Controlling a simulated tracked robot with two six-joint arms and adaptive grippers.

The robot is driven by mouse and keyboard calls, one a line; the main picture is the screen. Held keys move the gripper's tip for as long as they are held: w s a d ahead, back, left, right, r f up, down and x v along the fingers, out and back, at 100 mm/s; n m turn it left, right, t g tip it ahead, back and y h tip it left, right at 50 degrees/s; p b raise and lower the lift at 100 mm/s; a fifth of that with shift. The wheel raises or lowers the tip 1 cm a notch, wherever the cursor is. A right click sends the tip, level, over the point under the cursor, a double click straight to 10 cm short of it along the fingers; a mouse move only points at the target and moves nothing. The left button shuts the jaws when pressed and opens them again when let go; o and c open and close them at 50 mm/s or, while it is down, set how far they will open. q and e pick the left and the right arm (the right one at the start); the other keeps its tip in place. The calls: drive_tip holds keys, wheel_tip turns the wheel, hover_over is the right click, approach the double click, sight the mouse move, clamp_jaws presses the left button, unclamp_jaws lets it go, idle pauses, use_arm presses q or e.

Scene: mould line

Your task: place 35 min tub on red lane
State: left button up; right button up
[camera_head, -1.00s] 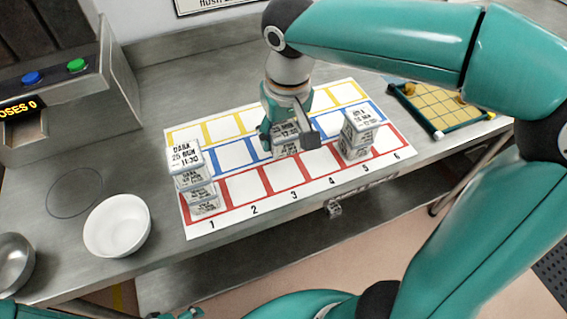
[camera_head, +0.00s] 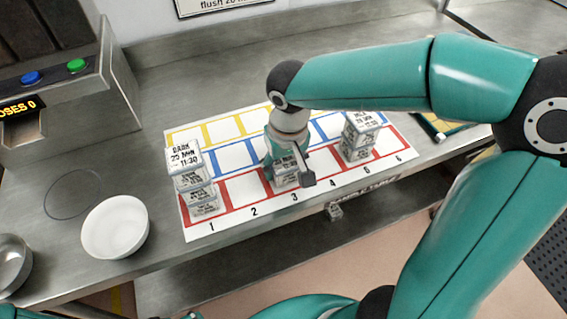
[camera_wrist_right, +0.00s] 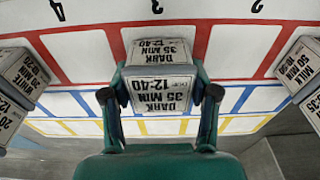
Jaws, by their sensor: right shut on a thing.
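The 35 min tub (camera_head: 287,181) is a white box printed DARK 35 MIN 12:40, which reads clearly in the right wrist view (camera_wrist_right: 160,92). My right gripper (camera_head: 288,164) is shut on it from above; in the wrist view a finger presses each side. The tub is upright at the red lane (camera_head: 244,187), over the cell by number 3. I cannot tell whether its base touches the board. A small teal and dark part at the bottom edge of the head view may be my left gripper (camera_head: 190,315); its jaws cannot be made out.
Another stack (camera_head: 360,137) stands near column 5. A white bowl (camera_head: 115,227) sits left of the board, near a machine (camera_head: 70,105). Red cells by number 2 are empty.

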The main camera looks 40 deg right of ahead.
sight(287, 166)
drive_tip(key=o, duration=0.8)
drive_tip(key=shift+f, duration=0.15)
drive_tip(key=o, duration=0.4)
drive_tip(key=shift+o, duration=0.2)
drive_tip(key=shift+r, duration=0.35)
wheel_tip(287, 166, up, 12)
drive_tip(key=s+p, duration=0.1)
drive_tip(key=shift+s+a+f, duration=0.15)
drive_tip(key=shift+s+f, duration=0.05)
drive_tip(key=shift+r, duration=0.1)
